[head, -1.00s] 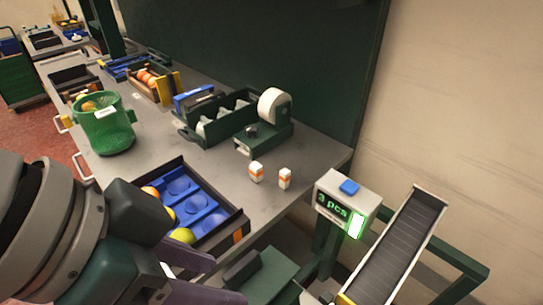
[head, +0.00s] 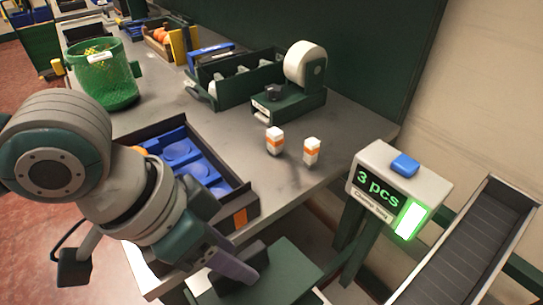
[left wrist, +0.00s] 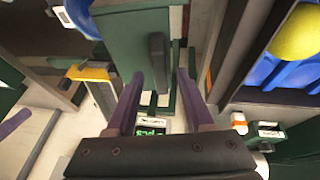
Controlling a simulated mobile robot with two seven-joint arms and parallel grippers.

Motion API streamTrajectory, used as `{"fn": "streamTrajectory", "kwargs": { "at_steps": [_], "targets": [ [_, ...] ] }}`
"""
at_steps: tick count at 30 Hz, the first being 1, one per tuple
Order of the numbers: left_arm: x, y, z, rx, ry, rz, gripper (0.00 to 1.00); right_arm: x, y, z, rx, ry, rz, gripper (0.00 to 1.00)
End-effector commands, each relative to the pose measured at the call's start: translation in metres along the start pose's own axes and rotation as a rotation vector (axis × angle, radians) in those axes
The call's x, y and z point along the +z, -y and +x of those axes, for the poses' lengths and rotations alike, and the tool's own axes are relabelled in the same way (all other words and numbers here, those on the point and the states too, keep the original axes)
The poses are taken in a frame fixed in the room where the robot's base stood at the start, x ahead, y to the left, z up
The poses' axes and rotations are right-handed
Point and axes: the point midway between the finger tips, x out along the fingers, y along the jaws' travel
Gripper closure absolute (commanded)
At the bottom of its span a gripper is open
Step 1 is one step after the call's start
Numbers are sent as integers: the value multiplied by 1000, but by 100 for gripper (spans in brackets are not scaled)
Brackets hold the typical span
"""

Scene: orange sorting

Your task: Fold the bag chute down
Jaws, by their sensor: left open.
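A green panel (head: 285,270) with a dark bar handle, which appears to be the bag chute, lies at the lower middle of the head view, below the table's front corner. The left wrist view shows the panel (left wrist: 125,50) and its upright dark handle (left wrist: 157,58) ahead of the jaws. My left gripper (head: 240,268) has purple-grey fingers and is beside the handle in the head view. In the left wrist view my left gripper (left wrist: 160,75) is open, its fingers either side of the handle's line. Whether they touch it I cannot tell. My right gripper is not in view.
A display (head: 385,190) reading "3 pcs" stands right of the panel, beside a sloping roller chute (head: 470,250). A tray with blue inserts (head: 180,150) sits at the table edge. Two small orange-white bottles (head: 312,150) and a green basket (head: 103,75) stand on the table.

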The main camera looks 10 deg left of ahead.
Motion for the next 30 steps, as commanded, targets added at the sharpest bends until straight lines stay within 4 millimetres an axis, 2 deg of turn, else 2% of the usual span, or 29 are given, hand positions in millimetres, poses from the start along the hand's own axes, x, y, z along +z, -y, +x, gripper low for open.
{"fn": "streamTrajectory", "kwargs": {
  "at_steps": [1, 5, 14, 27, 30],
  "targets": [
    [0, 0, 8, 0, 1, -1, 48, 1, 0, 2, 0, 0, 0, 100],
    [0, 0, 17, -1, -1, 1, 48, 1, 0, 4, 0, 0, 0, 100],
    [0, 0, 18, -1, 0, 1, 49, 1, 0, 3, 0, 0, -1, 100],
    [0, 0, 18, -1, 0, 1, 98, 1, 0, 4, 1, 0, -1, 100],
    [0, 0, 18, -1, 0, 1, 100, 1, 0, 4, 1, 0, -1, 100]
  ]
}}
